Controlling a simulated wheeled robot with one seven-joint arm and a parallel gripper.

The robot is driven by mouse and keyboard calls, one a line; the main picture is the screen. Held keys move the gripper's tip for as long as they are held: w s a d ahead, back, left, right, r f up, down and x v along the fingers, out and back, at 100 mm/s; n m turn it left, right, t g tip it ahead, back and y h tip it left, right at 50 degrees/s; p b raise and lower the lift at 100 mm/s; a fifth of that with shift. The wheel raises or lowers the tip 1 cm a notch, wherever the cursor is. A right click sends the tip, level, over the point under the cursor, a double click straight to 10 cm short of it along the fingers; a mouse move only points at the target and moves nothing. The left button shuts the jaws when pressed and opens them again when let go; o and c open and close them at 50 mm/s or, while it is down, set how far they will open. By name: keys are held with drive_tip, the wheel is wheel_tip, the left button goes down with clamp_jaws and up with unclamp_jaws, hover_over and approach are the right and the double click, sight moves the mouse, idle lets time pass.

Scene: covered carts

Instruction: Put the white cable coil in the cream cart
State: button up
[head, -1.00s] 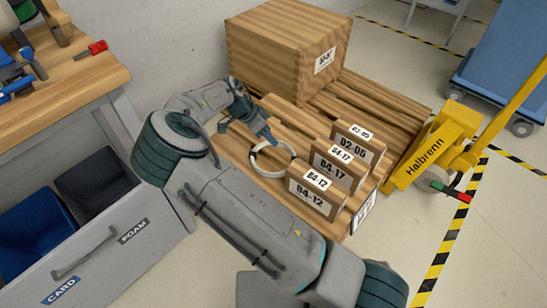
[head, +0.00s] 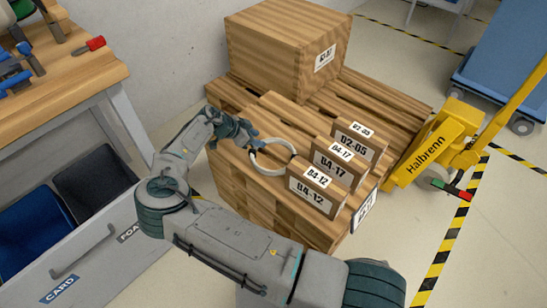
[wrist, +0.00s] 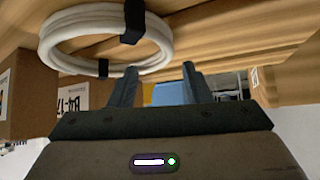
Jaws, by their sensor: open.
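The white cable coil (head: 266,171) lies on the wooden pallet stack, left of the small labelled boxes. It also shows large in the wrist view (wrist: 60,60), with dark straps around it. My gripper (head: 253,138) is at the coil's upper left edge in the head view. In the wrist view my gripper (wrist: 158,78) is open, with nothing between its two fingers; the coil is close by the left finger. I cannot tell if they touch. No cream cart shows in either view.
Boxes (head: 318,190) stand right of the coil, and a large wooden crate (head: 280,50) behind. A yellow pallet jack (head: 430,150) is at the right, with a blue cart (head: 500,75) beyond. A workbench (head: 75,80) and open drawer (head: 95,250) are left.

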sight(265, 140)
drive_tip(key=shift+w+b+x, duration=0.1)
drive_tip(key=shift+b+x, duration=0.25)
drive_tip(key=shift+x, duration=1)
drive_tip(key=shift+w+b+x, duration=0.15)
drive_tip(key=shift+b+x, duration=0.2)
drive_tip(key=shift+x, duration=1)
drive_tip(key=shift+a, duration=0.15)
clamp_jaws()
